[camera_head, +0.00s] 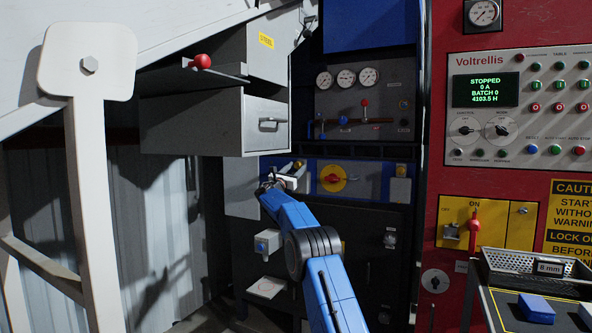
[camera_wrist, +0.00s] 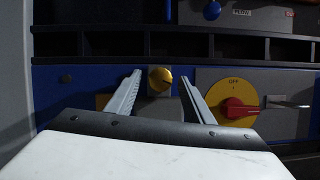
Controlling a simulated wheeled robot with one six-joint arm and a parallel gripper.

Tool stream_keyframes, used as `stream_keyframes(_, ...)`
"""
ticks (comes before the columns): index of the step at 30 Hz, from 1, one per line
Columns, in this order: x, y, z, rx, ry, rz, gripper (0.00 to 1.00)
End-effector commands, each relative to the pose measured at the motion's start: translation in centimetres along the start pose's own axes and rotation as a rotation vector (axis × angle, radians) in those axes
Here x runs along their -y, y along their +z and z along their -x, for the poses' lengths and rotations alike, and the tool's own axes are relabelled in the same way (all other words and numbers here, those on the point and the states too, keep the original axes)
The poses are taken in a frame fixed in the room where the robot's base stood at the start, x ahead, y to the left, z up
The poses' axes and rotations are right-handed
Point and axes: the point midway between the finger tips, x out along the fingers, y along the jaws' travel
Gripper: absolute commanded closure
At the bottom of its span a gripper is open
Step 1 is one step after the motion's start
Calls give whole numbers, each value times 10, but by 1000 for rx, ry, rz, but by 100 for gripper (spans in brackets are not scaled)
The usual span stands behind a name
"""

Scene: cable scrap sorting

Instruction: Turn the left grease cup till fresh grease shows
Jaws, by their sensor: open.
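The left grease cup (camera_head: 298,164) has a small yellow cap and sits on the blue panel, just beyond my gripper in the head view. My gripper (camera_wrist: 160,87) is open, and the fingers appear not to touch the cap. In the head view my gripper (camera_head: 291,181) partly covers the area below the cup. A second yellow-capped cup (camera_head: 401,170) is farther right. No grease can be made out.
A red rotary switch on a yellow disc (camera_head: 333,178) is right of the cup, with a metal hasp beside it. A dark shelf ledge (camera_wrist: 205,47) runs above. A grey drawer box (camera_head: 215,123) juts out at upper left. The display (camera_head: 486,89) reads STOPPED.

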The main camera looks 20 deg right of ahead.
Motion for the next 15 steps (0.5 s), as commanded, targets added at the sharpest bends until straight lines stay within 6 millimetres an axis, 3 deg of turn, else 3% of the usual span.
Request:
stream_keyframes(9,0,0,-2,0,0,0,55)
stream_keyframes(14,0,0,-1,0,0,0,93)
stream_keyframes(15,0,0,-1,0,0,0,94)
